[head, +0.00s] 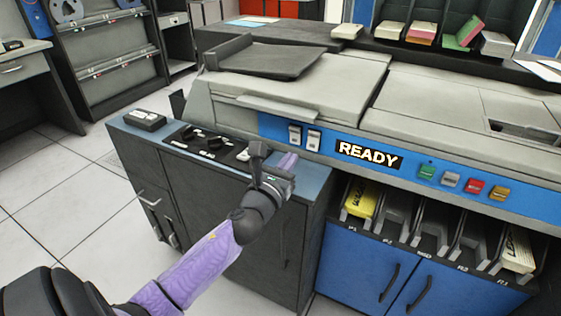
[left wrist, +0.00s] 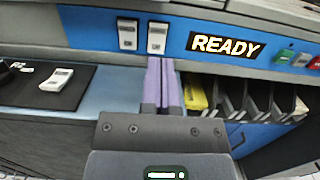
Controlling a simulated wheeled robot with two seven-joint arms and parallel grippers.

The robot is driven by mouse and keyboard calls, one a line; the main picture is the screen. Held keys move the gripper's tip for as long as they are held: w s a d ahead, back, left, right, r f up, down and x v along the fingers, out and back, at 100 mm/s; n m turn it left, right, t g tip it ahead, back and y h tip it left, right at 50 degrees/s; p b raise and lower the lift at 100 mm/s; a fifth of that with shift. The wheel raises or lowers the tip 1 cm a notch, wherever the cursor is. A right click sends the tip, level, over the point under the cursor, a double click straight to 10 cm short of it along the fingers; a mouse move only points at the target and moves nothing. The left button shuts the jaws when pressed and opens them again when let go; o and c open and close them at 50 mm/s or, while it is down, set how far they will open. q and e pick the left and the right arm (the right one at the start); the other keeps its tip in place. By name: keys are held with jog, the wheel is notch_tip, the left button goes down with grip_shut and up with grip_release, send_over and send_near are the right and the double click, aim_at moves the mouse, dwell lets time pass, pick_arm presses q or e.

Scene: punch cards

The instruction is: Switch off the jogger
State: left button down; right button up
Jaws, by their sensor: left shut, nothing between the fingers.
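No label reading jogger can be made out. A black control panel (head: 205,142) with dark knobs lies on the low grey cabinet, and a small white switch (head: 243,155) sits at its right end, partly behind my gripper. In the left wrist view the white switch (left wrist: 57,79) lies left of the fingers. Two white rocker switches (head: 295,136) (head: 313,140) are on the blue front of the large machine. My left gripper (head: 288,161) is shut and empty, its purple fingers (left wrist: 161,82) pointing at the blue front just below these rockers. My right gripper is out of view.
A lit READY sign (head: 369,155) and several coloured buttons (head: 450,179) are right of the rockers. Card pockets (head: 434,230) jut out below, one with a yellow stack (head: 360,200). A small white-topped box (head: 145,120) stands at the cabinet's left. Floor is clear at left.

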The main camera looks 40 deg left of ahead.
pick_arm(q)
jog(key=v, duration=0.2)
jog(key=shift+s+r, duration=0.25)
jog(key=shift+s, duration=0.2)
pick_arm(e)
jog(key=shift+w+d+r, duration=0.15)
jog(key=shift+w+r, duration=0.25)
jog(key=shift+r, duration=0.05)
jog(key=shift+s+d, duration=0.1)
